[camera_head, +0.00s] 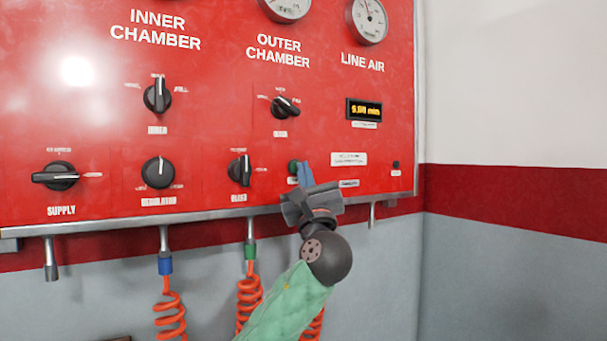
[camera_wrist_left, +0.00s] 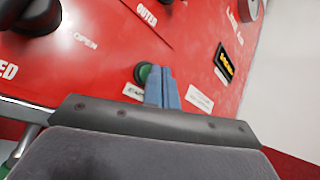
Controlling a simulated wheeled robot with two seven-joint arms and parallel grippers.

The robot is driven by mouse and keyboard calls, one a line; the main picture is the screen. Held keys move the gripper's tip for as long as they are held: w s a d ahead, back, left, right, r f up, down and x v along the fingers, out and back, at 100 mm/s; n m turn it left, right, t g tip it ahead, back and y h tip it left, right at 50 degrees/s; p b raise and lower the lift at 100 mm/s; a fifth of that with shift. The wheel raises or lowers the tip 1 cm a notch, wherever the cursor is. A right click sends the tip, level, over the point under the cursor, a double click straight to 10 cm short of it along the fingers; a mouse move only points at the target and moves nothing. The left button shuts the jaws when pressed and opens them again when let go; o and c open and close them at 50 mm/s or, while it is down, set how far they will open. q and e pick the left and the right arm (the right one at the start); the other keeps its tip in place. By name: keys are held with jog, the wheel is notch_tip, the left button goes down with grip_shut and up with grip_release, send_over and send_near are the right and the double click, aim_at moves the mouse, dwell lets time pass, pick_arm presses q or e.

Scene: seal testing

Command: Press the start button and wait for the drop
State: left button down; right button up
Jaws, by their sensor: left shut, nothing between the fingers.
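The start button is a green round button (camera_head: 293,167) low on the red panel, right of the bleed knob; a small label sits under it. In the left wrist view the green button (camera_wrist_left: 143,73) shows beside the blue fingertips, partly covered by them. My left gripper (camera_head: 304,174) is shut and empty, its blue fingers together and pointing at the panel just right of the button. I cannot tell whether they touch it. The left gripper also shows in the wrist view (camera_wrist_left: 162,86). A display (camera_head: 365,110) above right reads about 5.00 min in yellow digits. My right gripper is not in view.
The red panel (camera_head: 210,120) carries several black knobs, such as the supply knob (camera_head: 56,177), and gauges (camera_head: 369,20) above. A metal rail (camera_head: 120,225) runs along its lower edge. Orange coiled hoses (camera_head: 170,310) hang below. A plain wall (camera_head: 510,80) stands at right.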

pick_arm(q)
jog(key=s+d, duration=0.3)
jog(key=s, duration=0.2)
jog(key=shift+d+p, duration=0.15)
jog(key=shift+p, duration=0.15)
dwell(0.4)
dwell(0.5)
